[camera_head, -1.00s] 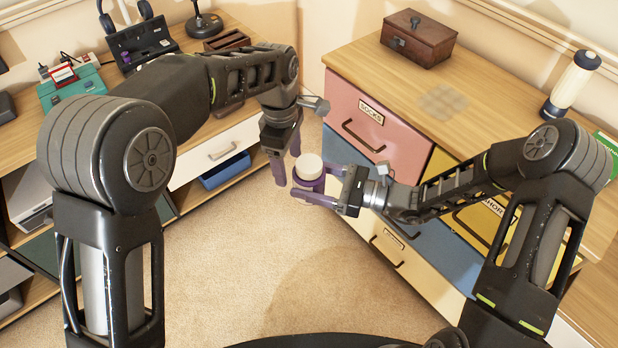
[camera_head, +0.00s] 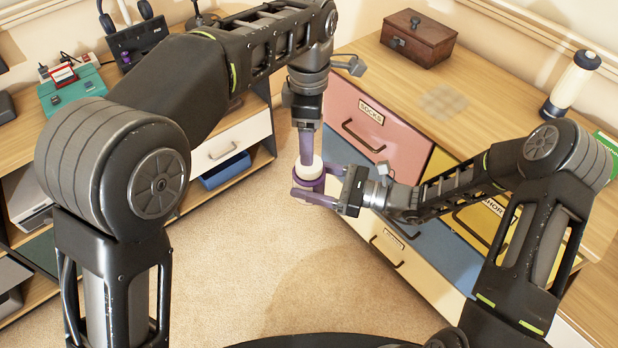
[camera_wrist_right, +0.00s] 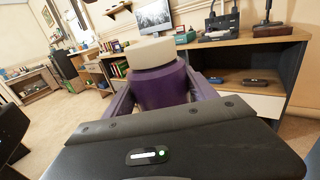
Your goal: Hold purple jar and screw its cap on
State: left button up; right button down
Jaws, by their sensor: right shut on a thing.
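The purple jar (camera_head: 314,185) is held upright in my right gripper (camera_head: 306,181), above the floor and in front of the drawers. A cream-white cap (camera_head: 317,170) sits on the jar's top. Whether the cap is screwed tight cannot be told. My left gripper (camera_head: 307,150) points down over the jar, its finger covering part of the cap. It is seen edge-on, so its opening is hidden. It does not show in the right wrist view.
A drawer chest (camera_head: 385,145) with a wooden box (camera_head: 418,40) and a white-and-dark bottle (camera_head: 572,85) on top stands at right. A desk with a teal box (camera_head: 72,88) and a headset stand is at left. Carpet (camera_head: 245,255) is clear below.

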aim_at(309, 180)
pick_arm(q)
notch_tip(309, 180, down, 7)
jog(key=shift+f, duration=0.1)
dwell(0.3)
jog(key=shift+c, duration=0.4)
